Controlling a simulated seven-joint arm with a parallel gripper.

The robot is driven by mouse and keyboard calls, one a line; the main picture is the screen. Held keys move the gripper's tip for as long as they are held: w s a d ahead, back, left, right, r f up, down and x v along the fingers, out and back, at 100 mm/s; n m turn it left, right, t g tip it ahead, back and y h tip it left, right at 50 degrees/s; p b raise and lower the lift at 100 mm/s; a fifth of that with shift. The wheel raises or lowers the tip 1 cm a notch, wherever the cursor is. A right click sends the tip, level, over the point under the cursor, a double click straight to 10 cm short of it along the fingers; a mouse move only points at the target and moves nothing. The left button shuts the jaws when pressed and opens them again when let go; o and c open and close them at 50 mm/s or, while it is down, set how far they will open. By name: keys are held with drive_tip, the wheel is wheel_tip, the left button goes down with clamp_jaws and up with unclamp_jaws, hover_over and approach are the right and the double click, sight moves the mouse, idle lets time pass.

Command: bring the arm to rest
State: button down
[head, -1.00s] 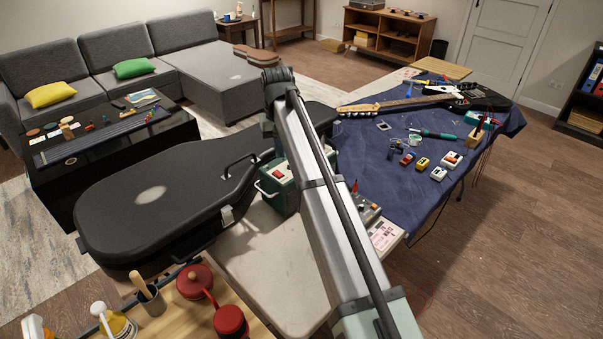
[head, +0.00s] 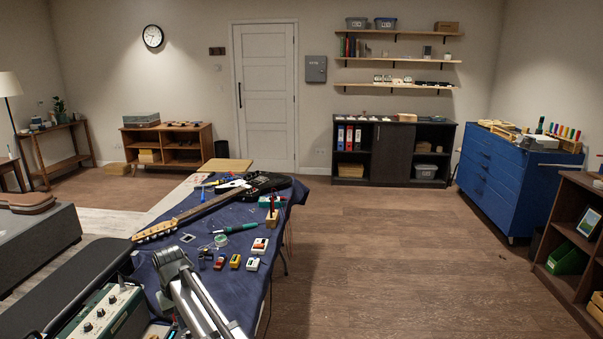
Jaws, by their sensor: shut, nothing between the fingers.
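My arm shows at the bottom left of the head view, with a grey joint (head: 172,264) at its upper end and pale links (head: 205,305) running down out of the picture. The arm stands in front of the near part of the work table with its dark blue cloth (head: 236,287). My gripper is not in view, so I cannot see where it is or what is near it.
An electric guitar (head: 205,207) lies on the blue cloth, with several small pedals (head: 252,263) and tools near it. A green amplifier (head: 104,312) stands left of my arm. Wooden floor (head: 380,260) right of the table is clear, up to a blue drawer cabinet (head: 495,185).

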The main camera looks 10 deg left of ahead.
drive_tip(key=w+d+f+m, duration=0.15)
drive_tip(key=d+f, duration=0.35)
drive_tip(key=d, duration=0.5)
drive_tip(key=w+d+f+m, duration=0.15)
drive_tip(key=d+f, duration=0.25)
drive_tip(key=d, duration=0.7)
drive_tip(key=w+d+f+m, duration=0.15)
drive_tip(key=d+f, duration=0.35)
drive_tip(key=d, duration=0.5)
drive_tip(key=s+d+f+m, duration=0.1)
drive_tip(key=s+d+f, duration=0.2)
drive_tip(key=d, duration=0.5)
drive_tip(key=s+d+f+m, duration=0.2)
drive_tip(key=s+d+f, duration=0.15)
drive_tip(key=d, duration=0.55)
drive_tip(key=s+d+f+m, duration=0.1)
drive_tip(key=s+d+f, duration=0.25)
drive_tip(key=d, duration=0.45)
drive_tip(key=s+f+g, duration=0.3)
drive_tip(key=s+f, duration=0.6)
drive_tip(key=s, duration=0.5)
drive_tip(key=s+f+g, duration=0.3)
drive_tip(key=s+f, duration=0.7)
drive_tip(key=s, duration=0.5)
drive_tip(key=shift+s+f+g, duration=0.3)
drive_tip(key=shift+g, duration=0.1)
